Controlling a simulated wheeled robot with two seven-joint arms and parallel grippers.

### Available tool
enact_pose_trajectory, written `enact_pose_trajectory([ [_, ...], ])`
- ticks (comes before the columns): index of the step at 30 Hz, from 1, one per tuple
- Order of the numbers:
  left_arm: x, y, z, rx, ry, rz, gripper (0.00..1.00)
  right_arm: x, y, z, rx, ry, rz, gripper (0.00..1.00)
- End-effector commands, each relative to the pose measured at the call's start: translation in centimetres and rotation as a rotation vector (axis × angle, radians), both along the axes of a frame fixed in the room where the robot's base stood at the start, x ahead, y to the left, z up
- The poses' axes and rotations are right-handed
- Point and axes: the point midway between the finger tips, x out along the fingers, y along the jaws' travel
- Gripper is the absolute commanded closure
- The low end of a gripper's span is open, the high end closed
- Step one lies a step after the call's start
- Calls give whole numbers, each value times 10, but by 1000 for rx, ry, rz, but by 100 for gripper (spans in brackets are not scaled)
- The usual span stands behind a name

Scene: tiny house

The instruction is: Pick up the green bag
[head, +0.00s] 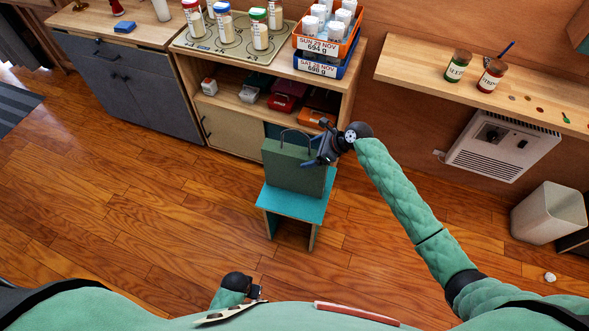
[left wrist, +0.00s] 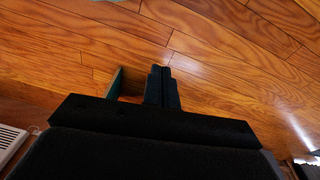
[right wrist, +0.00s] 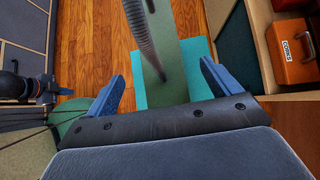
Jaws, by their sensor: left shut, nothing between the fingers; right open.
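The green bag (head: 290,170) stands upright on a small teal-topped stool (head: 290,203), its thin dark handle loop raised above it. My right gripper (head: 316,150) is at the upper right edge of the bag. In the right wrist view the open blue fingers (right wrist: 165,85) lie to either side of the bag's narrow green top (right wrist: 182,68), with the dark handle (right wrist: 144,40) between them. I cannot tell whether they touch the bag. My left gripper (left wrist: 162,88) is shut and empty, low near my body and away from the bag.
A wooden shelf unit (head: 225,128) with jars and crates stands behind the stool. A wall shelf (head: 420,70) with two jars and a white heater (head: 500,146) are at the right, with a white bin (head: 548,212). The wooden floor at left is clear.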

Motion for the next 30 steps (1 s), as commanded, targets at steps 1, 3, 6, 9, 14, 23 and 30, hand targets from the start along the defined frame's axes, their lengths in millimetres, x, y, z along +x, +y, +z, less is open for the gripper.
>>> enact_pose_trajectory([
  [1,-4,2,-6,3,5,0,100,2,4,-1,-1,2,1,11],
  [3,-5,4,-15,5,0,0,100,5,10,-7,-1,2,1,11],
  [6,-5,6,-27,8,-9,-2,100,9,18,-16,-1,3,1,11],
  [9,-6,7,-34,10,-11,-2,100,10,25,-24,-1,1,1,11],
  [14,-6,8,-38,10,-15,-3,100,11,28,-28,-1,0,1,11],
  [23,-6,8,-38,9,-16,-3,100,11,27,-28,-1,0,1,38],
  [30,-5,7,-38,8,-17,-2,100,11,27,-28,-1,0,1,86],
])
